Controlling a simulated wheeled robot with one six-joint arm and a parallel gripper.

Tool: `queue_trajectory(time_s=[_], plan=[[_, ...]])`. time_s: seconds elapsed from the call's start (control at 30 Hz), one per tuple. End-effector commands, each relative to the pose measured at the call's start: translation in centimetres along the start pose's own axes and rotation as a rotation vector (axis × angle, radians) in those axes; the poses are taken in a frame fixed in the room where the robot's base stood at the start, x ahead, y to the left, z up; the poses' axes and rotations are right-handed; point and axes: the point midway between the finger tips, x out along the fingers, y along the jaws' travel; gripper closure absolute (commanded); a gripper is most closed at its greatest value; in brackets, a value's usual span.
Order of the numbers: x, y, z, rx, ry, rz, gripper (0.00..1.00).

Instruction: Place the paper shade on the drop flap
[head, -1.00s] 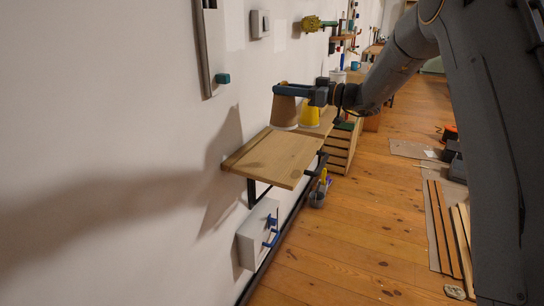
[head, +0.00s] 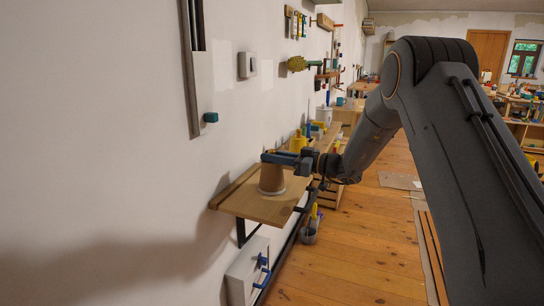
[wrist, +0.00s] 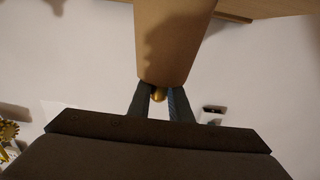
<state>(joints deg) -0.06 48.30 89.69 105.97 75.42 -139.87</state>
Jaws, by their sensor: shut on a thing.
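The paper shade (head: 271,178) is a brown, tapered cup shape, narrow end up, with a pale rim at its bottom. It is upright over the wooden drop flap (head: 258,208), which juts from the wall at left of centre. I cannot tell whether its rim touches the flap. My gripper (head: 273,157) is shut on the shade's top, coming from the right. In the wrist view my two fingers (wrist: 158,97) close on a small golden knob (wrist: 158,94) at the end of the shade (wrist: 175,42). The flap's wood shows along the top edge there.
A white box with a blue handle (head: 245,272) is on the wall below the flap. Beyond the flap, a yellow object (head: 298,141) stands on another wooden surface.

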Motion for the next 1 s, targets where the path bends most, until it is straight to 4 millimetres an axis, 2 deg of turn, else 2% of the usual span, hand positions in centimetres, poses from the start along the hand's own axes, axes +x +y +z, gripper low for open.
queue_trajectory(time_s=[0.33, 0.37, 0.43, 0.47, 0.87, 1.0], plan=[[0.0, 0.1, 0.2, -0.002, 0.001, 0.0, 1.0], [0.0, 0.0, 0.2, -0.002, 0.001, 0.0, 0.77], [0.0, 0.0, 0.1, -0.001, 0.001, 0.0, 0.65], [0.0, 0.0, 0.1, -0.001, 0.001, 0.0, 0.63], [0.0, 0.0, -0.3, -0.001, 0.001, 0.0, 0.63], [-2.3, 0.1, -0.1, -0.001, 0.001, 0.003, 0.63]])
